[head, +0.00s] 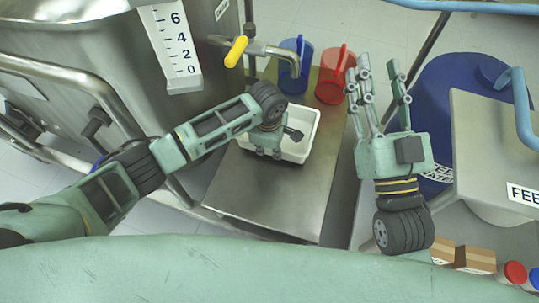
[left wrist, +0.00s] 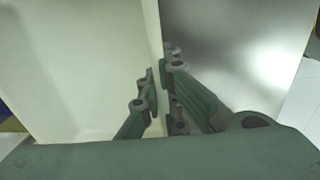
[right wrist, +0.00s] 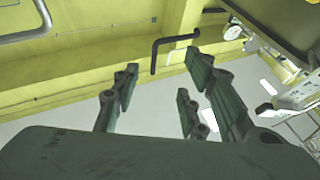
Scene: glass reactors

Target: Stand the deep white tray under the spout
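The deep white tray (head: 306,141) rests on a grey metal bench (head: 262,197), below and a little right of the spout (head: 275,49) in the head view. The spout comes off the steel vessel beside a yellow valve handle (head: 236,52). My left gripper (head: 268,146) reaches down at the tray and hides part of it. In the left wrist view its fingers (left wrist: 160,88) sit on both sides of the tray's wall (left wrist: 154,35), close against it. My right gripper (head: 380,82) is raised right of the bench, fingers apart and empty; the right wrist view shows its open fingers (right wrist: 155,92).
A blue jug (head: 288,72) and a red jug (head: 333,82) stand at the bench's far end, near the spout. A blue drum (head: 445,85) and a grey feed hopper (head: 490,130) are at the right. Small boxes (head: 473,259) lie lower right. The bench's near end is clear.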

